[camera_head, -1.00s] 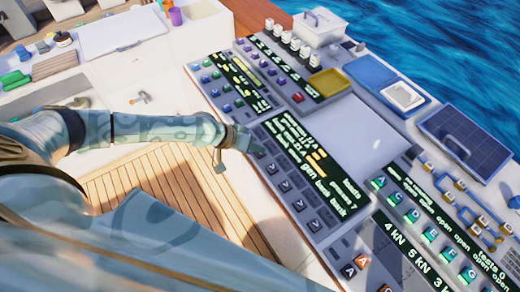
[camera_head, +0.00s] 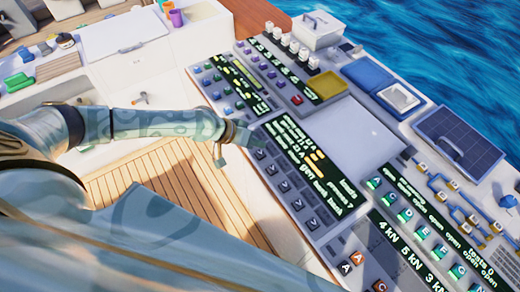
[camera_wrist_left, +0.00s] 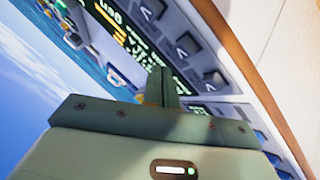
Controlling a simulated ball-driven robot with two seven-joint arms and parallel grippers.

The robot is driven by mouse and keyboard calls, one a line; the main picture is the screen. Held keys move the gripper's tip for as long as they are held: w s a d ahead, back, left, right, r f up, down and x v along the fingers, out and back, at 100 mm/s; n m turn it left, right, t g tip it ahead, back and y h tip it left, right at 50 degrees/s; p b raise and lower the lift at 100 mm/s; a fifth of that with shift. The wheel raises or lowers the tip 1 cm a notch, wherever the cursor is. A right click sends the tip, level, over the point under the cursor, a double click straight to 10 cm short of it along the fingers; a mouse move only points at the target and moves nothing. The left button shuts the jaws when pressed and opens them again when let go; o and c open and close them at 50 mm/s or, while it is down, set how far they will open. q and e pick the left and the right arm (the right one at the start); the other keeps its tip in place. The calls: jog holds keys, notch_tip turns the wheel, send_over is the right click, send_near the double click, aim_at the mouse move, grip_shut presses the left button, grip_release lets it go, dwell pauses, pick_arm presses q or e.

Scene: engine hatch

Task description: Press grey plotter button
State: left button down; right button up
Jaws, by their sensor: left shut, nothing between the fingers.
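A column of dark grey buttons (camera_head: 285,187) with chevron-like marks runs down the left side of a grey panel. A dark screen (camera_head: 305,160) with green and yellow text lies beside them. Which button belongs to the plotter I cannot tell. My left gripper (camera_head: 254,141) is shut and empty at the upper end of this column. In the left wrist view its closed fingers (camera_wrist_left: 164,84) point at the panel, close to the screen's edge and a grey button (camera_wrist_left: 213,80). Whether they touch is unclear. My right gripper is not in view.
Above this panel is another with small coloured buttons (camera_head: 226,92), a red button (camera_head: 296,100) and a yellow tray (camera_head: 327,85). Below are lettered teal buttons (camera_head: 404,215) and orange ones (camera_head: 357,258). A wooden deck (camera_head: 165,190) lies left of the console.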

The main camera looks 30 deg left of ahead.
pick_arm(q)
jog(key=shift+r+p, duration=1.25)
jog(key=shift+r, duration=0.55)
notch_tip(320, 180, up, 7)
jog(key=p, duration=0.7)
send_over(256, 154)
jog(key=shift+d+f+b, duration=0.1)
jog(key=shift+b, duration=0.2)
